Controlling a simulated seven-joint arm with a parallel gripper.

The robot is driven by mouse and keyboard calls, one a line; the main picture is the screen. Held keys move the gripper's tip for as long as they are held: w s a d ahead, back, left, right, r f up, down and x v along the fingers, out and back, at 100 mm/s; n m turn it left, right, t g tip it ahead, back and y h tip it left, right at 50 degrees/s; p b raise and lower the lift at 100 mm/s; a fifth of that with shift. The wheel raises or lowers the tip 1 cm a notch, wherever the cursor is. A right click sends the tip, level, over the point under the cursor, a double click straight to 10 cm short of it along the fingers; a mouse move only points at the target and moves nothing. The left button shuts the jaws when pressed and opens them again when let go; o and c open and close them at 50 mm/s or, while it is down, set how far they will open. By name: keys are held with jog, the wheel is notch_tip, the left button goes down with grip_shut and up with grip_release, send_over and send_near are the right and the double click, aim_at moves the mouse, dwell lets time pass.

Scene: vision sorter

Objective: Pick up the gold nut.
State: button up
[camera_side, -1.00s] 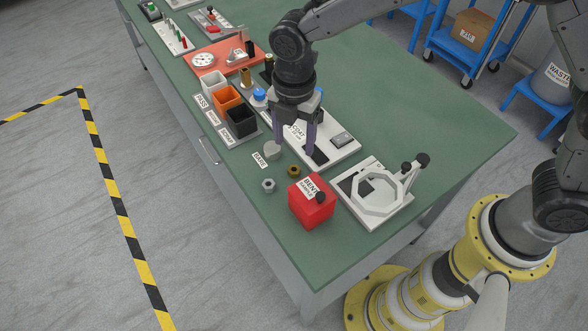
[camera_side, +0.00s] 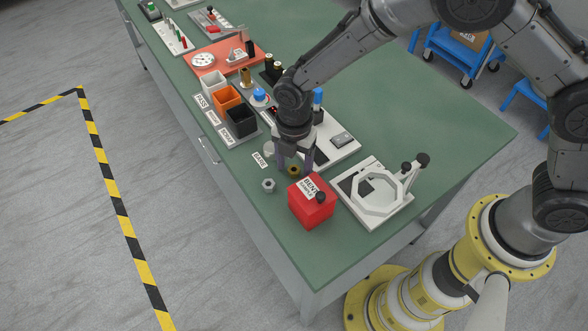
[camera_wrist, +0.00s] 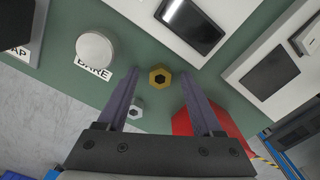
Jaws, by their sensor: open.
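The gold nut (camera_side: 294,170) lies on the green table, between the red box and the white round piece. In the wrist view the gold nut (camera_wrist: 160,78) shows whole, with a dark hole, near the gap between the fingertips. My gripper (camera_side: 294,166) is open and points down over the nut, with a finger to each side of it in the side view. Whether the fingertips are level with the nut I cannot tell.
A red box (camera_side: 312,207) stands close to the right of the nut. A silver nut (camera_side: 268,186) lies to the left, and a white round piece (camera_wrist: 94,48) is beside the label. A white fixture (camera_side: 380,222) and dark bin (camera_side: 241,121) stand farther off.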

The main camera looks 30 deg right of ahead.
grip_shut()
dwell(0.4)
